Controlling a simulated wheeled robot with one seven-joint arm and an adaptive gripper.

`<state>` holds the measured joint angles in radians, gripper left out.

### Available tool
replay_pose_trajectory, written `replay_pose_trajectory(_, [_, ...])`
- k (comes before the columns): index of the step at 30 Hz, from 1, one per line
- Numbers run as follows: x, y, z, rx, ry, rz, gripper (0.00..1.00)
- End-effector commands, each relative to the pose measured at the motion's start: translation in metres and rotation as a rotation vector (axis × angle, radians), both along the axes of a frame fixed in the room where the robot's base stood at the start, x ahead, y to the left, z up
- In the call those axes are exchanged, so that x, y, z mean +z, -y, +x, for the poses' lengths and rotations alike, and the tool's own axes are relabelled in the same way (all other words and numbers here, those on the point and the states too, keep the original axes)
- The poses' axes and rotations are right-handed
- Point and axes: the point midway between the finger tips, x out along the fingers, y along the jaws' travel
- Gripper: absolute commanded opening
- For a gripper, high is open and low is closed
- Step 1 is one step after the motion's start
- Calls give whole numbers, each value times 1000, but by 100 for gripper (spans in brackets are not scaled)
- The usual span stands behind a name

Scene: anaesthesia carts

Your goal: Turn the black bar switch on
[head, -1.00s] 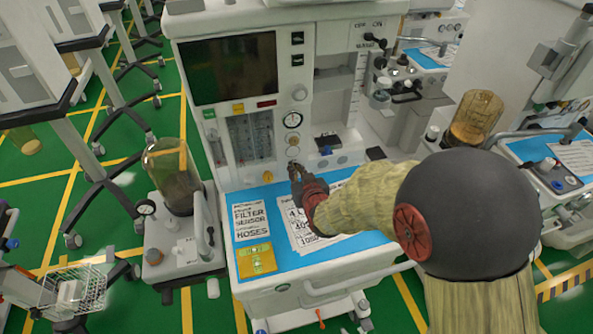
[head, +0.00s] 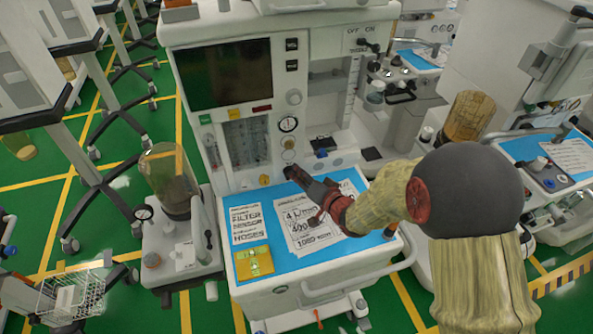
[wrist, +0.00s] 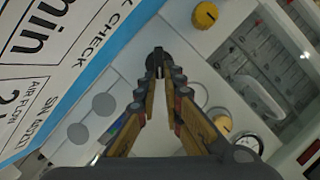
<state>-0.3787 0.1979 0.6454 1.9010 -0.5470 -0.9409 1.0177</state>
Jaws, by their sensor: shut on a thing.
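A small black bar switch (head: 363,45) sits under the OFF and ON lettering on the upper right of the white anaesthesia cart (head: 320,22) in the head view. I cannot make out its exact angle. My gripper (head: 289,171) is far below and left of it, over the blue worktop near the lower front panel. In the wrist view my gripper (wrist: 158,62) has its fingers drawn together at the tips, around a small dark thing I cannot identify. The switch does not show in the wrist view.
Two small black switches (head: 292,54) sit beside the dark screen (head: 223,73). A gauge (head: 288,124) and a yellow knob (head: 264,180) are on the front panel. Printed sheets (head: 310,222) lie on the blue worktop (head: 286,262). A clear canister (head: 168,180) stands left.

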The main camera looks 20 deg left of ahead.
Motion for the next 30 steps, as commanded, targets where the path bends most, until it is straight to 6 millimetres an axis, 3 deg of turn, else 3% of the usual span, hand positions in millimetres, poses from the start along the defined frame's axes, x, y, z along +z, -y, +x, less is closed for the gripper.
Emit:
replay_pose_trajectory(15, [-12,7,5,-4,-242,393,0])
replay_pose_trajectory(30, [-18,8,6,-4,-352,574,0])
